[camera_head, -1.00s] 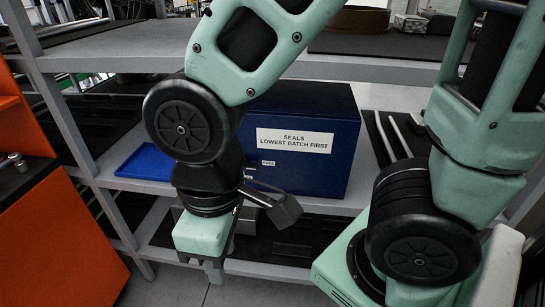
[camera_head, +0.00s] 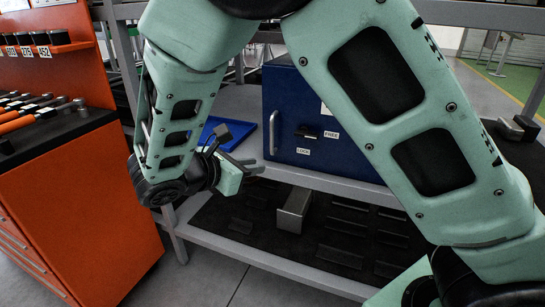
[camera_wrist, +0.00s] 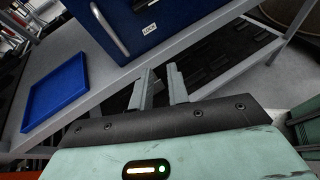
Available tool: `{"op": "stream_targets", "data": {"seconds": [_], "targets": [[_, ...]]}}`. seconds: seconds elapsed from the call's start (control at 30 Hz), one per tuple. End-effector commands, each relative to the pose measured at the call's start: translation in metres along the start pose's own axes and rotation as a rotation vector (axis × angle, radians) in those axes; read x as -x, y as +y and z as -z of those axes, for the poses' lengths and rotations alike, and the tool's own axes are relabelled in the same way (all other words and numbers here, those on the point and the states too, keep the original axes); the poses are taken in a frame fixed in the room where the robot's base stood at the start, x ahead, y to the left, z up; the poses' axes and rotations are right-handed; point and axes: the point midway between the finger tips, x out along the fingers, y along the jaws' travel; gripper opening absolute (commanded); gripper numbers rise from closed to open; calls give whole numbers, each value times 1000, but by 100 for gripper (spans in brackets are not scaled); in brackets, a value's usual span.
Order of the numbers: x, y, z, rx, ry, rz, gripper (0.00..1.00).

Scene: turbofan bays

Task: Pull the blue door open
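The blue door (camera_head: 290,165) is the front of a blue cabinet on the middle shelf, and it looks closed. A pale vertical bar handle (camera_head: 272,132) is at its left edge; it also shows in the wrist view (camera_wrist: 110,28). A black latch lever (camera_head: 308,133) lies about level, pointing toward the FREE label (camera_head: 331,135), with the LOCK label (camera_head: 303,151) below. My gripper (camera_head: 250,165) is below and left of the handle, apart from it. In the wrist view its two fingers (camera_wrist: 158,85) are spread with nothing between them. My arm hides the door's right part.
A blue tray (camera_head: 228,130) lies on the shelf (camera_head: 240,103) left of the cabinet. A metal block (camera_head: 293,210) stands on the dark lower shelf. An orange tool cabinet (camera_head: 85,215) stands close on the left. Bare floor (camera_head: 215,285) shows between it and the shelves.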

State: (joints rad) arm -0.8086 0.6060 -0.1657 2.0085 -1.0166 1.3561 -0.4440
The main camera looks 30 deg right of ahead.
Motion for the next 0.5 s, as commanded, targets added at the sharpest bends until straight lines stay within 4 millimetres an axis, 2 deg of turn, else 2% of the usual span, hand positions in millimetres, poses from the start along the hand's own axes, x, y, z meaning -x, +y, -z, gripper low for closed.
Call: {"op": "stream_targets", "data": {"seconds": [0.03, 0.1, 0.2, 0.37, 0.5], "targets": [[-7, 16, 18, 40, -96, -50, 17], [-7, 36, 20, 80, -208, -105, 17], [-3, 54, 18, 112, -316, -155, 17], [-3, 64, 13, 128, -371, -180, 17], [-20, 67, 6, 127, -370, -176, 17]]}}
